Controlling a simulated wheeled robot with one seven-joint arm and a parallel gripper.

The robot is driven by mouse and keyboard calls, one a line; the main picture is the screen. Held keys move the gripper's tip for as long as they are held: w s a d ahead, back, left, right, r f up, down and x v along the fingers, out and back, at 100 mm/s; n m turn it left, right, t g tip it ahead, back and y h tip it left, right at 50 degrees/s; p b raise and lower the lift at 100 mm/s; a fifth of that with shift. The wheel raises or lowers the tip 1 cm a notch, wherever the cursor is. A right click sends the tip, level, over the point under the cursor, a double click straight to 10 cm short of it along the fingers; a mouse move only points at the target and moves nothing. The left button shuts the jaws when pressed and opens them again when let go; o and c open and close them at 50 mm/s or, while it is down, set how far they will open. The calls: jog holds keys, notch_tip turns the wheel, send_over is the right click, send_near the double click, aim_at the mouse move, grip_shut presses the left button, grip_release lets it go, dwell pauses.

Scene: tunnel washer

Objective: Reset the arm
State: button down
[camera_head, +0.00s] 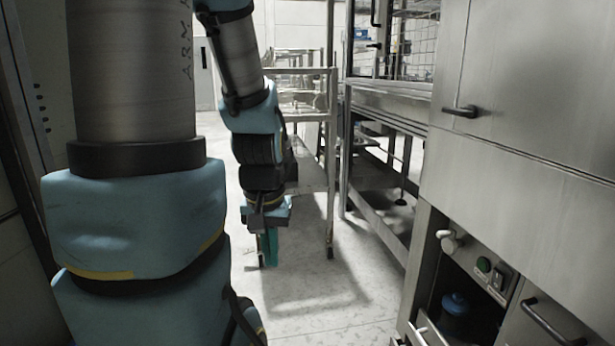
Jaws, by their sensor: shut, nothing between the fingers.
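My arm, blue and grey, fills the left and centre of the head view. Its large near links hide much of the left side. The forearm hangs down to the wrist, and my gripper (270,248) points at the floor at the end of it. The teal fingers are together with nothing between them. My gripper hangs in open air over the aisle, in front of a metal rack in this view.
A steel tunnel washer (530,90) with black handles stands close on the right. Its lower control panel (492,275) has a green button. A steel table (385,195) and wheeled rack (318,150) stand beyond. The floor (330,290) between is clear.

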notch_tip(320, 180, up, 21)
jog(key=p, duration=1.9)
jog(key=shift+w+f, duration=0.15)
jog(key=shift+w, duration=0.05)
